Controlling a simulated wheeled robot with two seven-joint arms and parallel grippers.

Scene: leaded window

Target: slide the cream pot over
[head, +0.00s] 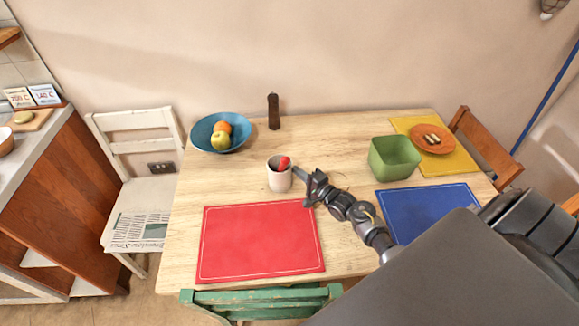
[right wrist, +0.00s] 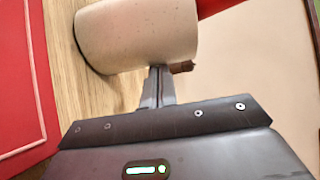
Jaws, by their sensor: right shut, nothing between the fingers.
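The cream pot (head: 279,177) stands upright on the wooden table, just beyond the red mat, with something red inside it. My right gripper (head: 298,173) is shut and empty at the pot's right side. In the right wrist view the pot (right wrist: 138,35) fills the top, and the shut fingers (right wrist: 158,82) reach its wall. They look to be touching it or very close; I cannot tell which. My left gripper is not in view.
A red mat (head: 260,240) lies in front of the pot. A blue bowl (head: 205,134) with fruit and a dark brown mill (head: 273,110) stand behind. A green bowl (head: 394,158), blue mat (head: 428,208) and orange plate (head: 433,146) are to the right. Bare table lies left of the pot.

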